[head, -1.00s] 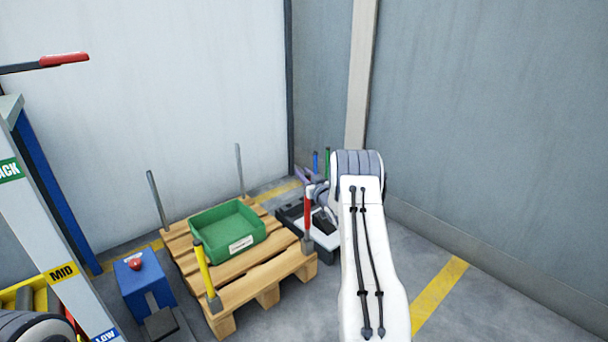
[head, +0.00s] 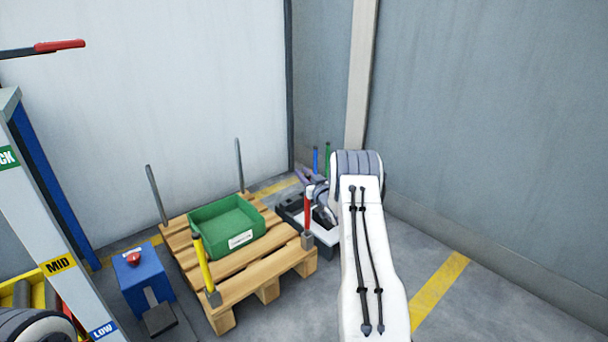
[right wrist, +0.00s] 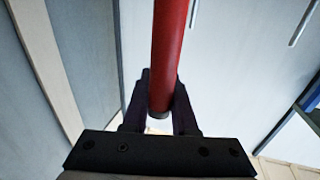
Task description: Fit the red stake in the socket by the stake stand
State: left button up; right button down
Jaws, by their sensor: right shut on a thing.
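The red stake (head: 307,212) stands about upright at the pallet's right corner in the head view. Its lower end meets a grey socket (head: 307,240) there; I cannot tell how deep it sits. Behind, a blue stake (head: 315,160) and a green stake (head: 327,158) stand at the stake stand (head: 290,212), which my arm partly covers. My left gripper is not in view.
The wooden pallet (head: 262,285) carries a green bin (head: 226,222). A yellow stake (head: 203,262) and two grey posts (head: 156,195) (head: 240,166) stand at its other corners. A blue box with a red button (head: 134,258) is at left. Walls close the back and right.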

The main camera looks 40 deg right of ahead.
jog(key=shift+f+b, duration=1)
jog(key=shift+f, duration=0.55)
jog(key=c, duration=0.6)
grip_release()
jog(key=s+p, duration=0.1)
jog(key=s, duration=0.2)
jog(key=s+a+p, duration=0.1)
jog(key=s+p, duration=0.1)
jog(key=s, duration=0.2)
jog(key=s+a+p, duration=0.1)
jog(key=s+p, duration=0.1)
jog(key=s, duration=0.1)
jog(key=shift+s, duration=0.15)
